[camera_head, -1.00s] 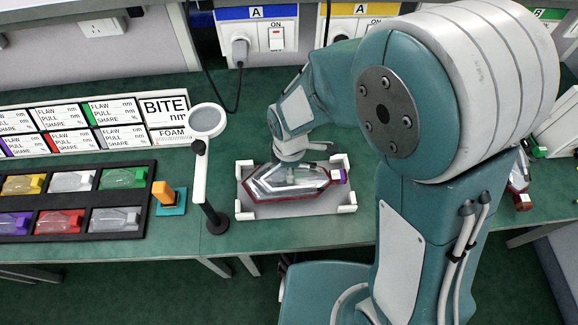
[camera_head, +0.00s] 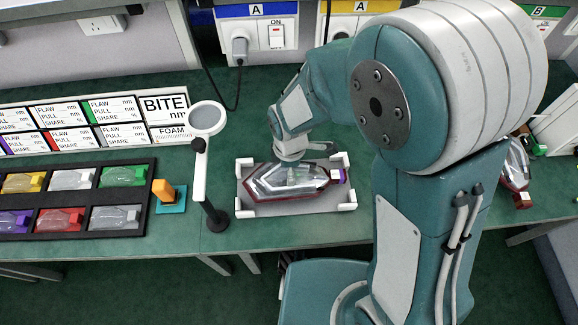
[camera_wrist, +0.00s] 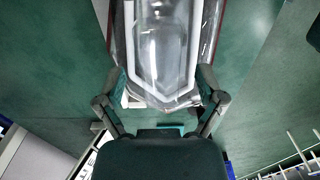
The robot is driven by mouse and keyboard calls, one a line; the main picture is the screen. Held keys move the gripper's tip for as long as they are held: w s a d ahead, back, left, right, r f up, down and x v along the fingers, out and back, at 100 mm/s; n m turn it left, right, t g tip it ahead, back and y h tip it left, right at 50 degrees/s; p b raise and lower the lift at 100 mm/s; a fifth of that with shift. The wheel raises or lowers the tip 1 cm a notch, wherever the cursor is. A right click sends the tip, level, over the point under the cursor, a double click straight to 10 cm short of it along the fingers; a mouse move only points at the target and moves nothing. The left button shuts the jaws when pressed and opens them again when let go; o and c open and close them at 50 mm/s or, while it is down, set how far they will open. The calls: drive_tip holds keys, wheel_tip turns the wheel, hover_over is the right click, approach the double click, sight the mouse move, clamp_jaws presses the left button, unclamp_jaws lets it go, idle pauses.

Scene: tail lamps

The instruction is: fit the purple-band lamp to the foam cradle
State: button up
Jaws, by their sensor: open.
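The purple-band lamp (camera_head: 272,183) is a clear lens with a dark red edge and a purple band at its right end. In the head view it lies within the foam cradle (camera_head: 318,205), a grey pad with white corner pieces. Whether it is fully seated I cannot tell. My gripper (camera_wrist: 161,82) is open, its two fingers apart on either side of the clear lens in the wrist view. In the head view my wrist hangs over the lamp's back edge and largely hides the fingers.
A magnifier on a post (camera_head: 207,170) stands close left of the cradle. Further left are an orange block (camera_head: 163,191) on a teal base and a black tray (camera_head: 148,204) of small coloured lamps. Another lamp (camera_head: 515,172) lies at the right, behind my arm.

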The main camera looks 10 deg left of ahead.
wheel_tip(320, 180, up, 12)
idle(0.5)
idle(0.4)
